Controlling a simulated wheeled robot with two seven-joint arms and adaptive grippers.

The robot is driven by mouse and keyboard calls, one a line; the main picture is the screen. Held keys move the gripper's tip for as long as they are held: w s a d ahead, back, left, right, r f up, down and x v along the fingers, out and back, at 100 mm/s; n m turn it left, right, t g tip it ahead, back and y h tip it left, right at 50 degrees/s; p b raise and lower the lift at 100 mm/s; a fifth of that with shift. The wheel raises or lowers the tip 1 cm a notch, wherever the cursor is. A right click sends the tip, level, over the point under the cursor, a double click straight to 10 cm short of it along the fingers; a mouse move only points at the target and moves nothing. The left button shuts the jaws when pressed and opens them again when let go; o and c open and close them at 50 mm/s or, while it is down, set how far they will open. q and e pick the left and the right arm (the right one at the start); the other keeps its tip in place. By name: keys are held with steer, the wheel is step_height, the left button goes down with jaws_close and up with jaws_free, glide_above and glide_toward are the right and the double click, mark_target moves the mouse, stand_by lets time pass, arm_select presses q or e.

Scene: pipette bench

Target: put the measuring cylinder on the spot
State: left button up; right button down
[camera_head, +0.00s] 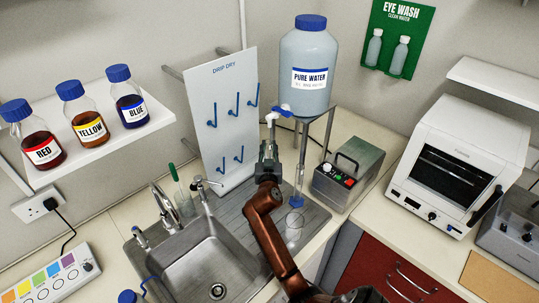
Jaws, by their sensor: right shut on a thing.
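A slim clear tube with a blue foot, which looks like the measuring cylinder (297,192), shows on the draining board (318,216), to the right of my right gripper. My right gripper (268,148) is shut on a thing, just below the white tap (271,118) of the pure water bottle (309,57). What its fingers hold is hidden, and I cannot tell whether they touch the tube. The spot cannot be made out. My left gripper is not in view.
A clear glass beaker (295,221) stands on the draining board close to the tube. The sink (212,262) lies left of my arm. A drip-dry rack (222,125) stands behind, and a grey metal box (347,172) with buttons stands to the right.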

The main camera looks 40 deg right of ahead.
steer(key=shift+w+d+f, duration=0.2)
steer(key=shift+f, duration=0.05)
steer(key=shift+d+f, duration=0.15)
steer(key=shift+f, duration=0.1)
step_height(320, 180, down, 4)
steer(key=shift+w+d+r, duration=0.15)
steer(key=shift+r, duration=0.1)
steer(key=shift+f+b, duration=0.15)
steer(key=shift+b, duration=0.25)
steer(key=c, duration=1.7)
jaws_free()
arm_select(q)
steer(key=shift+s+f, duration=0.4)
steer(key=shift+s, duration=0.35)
